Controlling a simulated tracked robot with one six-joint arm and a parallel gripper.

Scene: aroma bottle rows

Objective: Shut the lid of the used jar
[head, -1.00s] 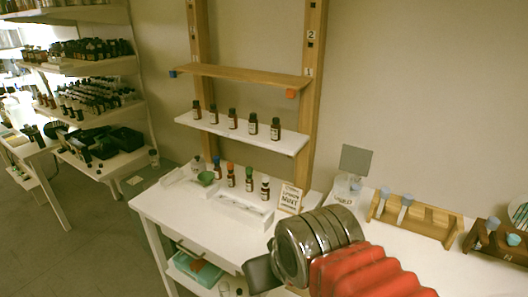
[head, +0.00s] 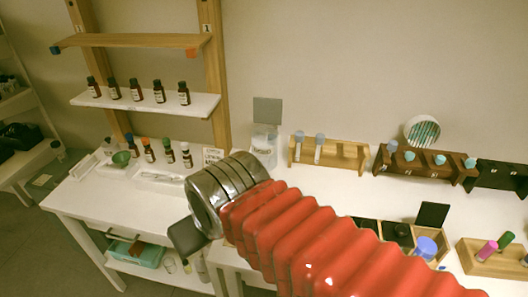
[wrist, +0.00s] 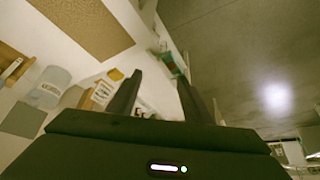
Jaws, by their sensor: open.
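The used jar (head: 264,145) is a clear container with a label, standing at the back of the white table against the wall. Its grey square lid (head: 267,111) stands upright, open, above the jar's back. In the tilted wrist view, the jar (wrist: 50,86) is at the left with the grey lid (wrist: 22,119) below it. My gripper (wrist: 160,80) shows two dark fingers spread apart with nothing between them. In the head view, my gripper (head: 188,238) is a dark shape in front and left of the jar, partly hidden by my wrist.
Right of the jar stands a wooden rack (head: 345,154) with blue-topped items. A small sign (head: 212,156) and several dropper bottles (head: 168,151) stand to its left. A shelf (head: 145,103) holds more bottles. An open box (head: 400,236) lies at the right.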

